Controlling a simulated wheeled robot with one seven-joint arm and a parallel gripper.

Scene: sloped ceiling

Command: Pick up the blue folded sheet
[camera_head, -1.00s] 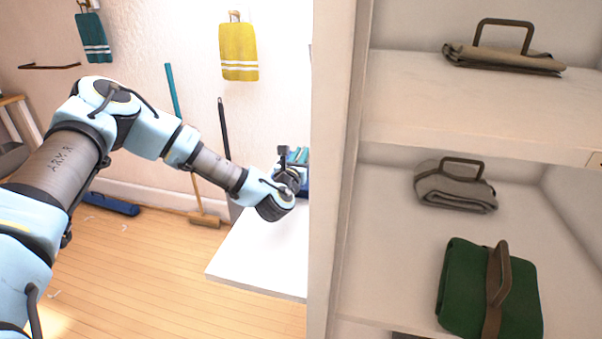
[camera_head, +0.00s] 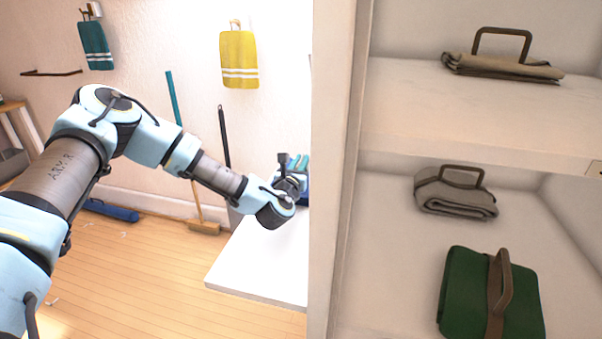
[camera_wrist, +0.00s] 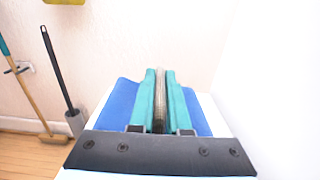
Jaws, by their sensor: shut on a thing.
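The blue folded sheet (camera_wrist: 120,102) shows in the wrist view on both sides of my gripper's teal fingers. A brownish handle or strap (camera_wrist: 159,95) stands between the fingers. My gripper (camera_wrist: 159,72) is shut on this handle, with the sheet beyond it. In the head view, my gripper (camera_head: 298,163) is at the shelf post's left edge, over the white surface. Only a small blue part of the sheet (camera_head: 304,192) shows there; the post and my wrist hide the rest. I cannot tell whether the sheet touches the white surface.
The white surface (camera_head: 250,275) lies under my wrist. A tall post (camera_head: 335,200) stands close on the right. Shelves hold a beige folded sheet (camera_head: 500,66), a grey one (camera_head: 455,192) and a green one (camera_head: 465,290). A broom (camera_head: 203,227) leans against the wall.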

